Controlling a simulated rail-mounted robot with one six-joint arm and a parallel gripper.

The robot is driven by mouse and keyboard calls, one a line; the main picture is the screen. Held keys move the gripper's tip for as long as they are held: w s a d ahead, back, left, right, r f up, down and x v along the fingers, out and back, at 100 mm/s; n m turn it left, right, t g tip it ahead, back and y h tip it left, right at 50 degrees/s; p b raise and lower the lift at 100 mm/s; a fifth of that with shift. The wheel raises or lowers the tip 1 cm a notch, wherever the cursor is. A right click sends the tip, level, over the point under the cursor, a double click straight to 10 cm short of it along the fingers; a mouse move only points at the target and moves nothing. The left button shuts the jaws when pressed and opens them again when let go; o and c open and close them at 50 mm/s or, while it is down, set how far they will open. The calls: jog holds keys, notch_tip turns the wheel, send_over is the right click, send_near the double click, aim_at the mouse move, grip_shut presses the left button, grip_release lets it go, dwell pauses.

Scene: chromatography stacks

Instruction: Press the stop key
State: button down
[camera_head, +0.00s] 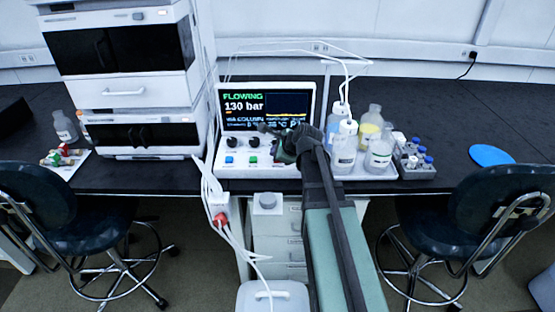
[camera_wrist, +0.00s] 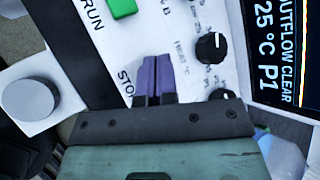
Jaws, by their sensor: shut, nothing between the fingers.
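The control panel (camera_head: 238,171) is a white sloped face below a screen (camera_head: 262,105) that reads FLOWING and 130 bar. It carries a blue key (camera_head: 230,160) and a green key (camera_head: 253,161). In the wrist view the green key (camera_wrist: 122,8) is beside the word RUN. The word STOP (camera_wrist: 125,84) is printed left of my gripper (camera_wrist: 157,72), partly covered. My gripper is shut and empty, its purple fingers over the panel beside that word. The stop key itself is hidden, apparently behind the fingers. I cannot tell whether they touch it.
Black knobs (camera_wrist: 210,47) are right of the fingers. A grey round button (camera_head: 267,200) is on a box at the bench front. Bottles (camera_head: 343,148) and a vial rack (camera_head: 414,160) stand right of my arm. White tubes loop above. An instrument stack (camera_head: 122,92) stands left.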

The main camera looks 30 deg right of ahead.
jog(key=shift+f+b, duration=0.35)
jog(key=shift+r, duration=0.15)
dwell(0.4)
jog(key=shift+r+p, duration=0.8)
jog(key=shift+p, duration=0.2)
notch_tip(320, 180, up, 5)
jog(key=p, duration=0.5)
jog(key=shift+r, duration=0.1)
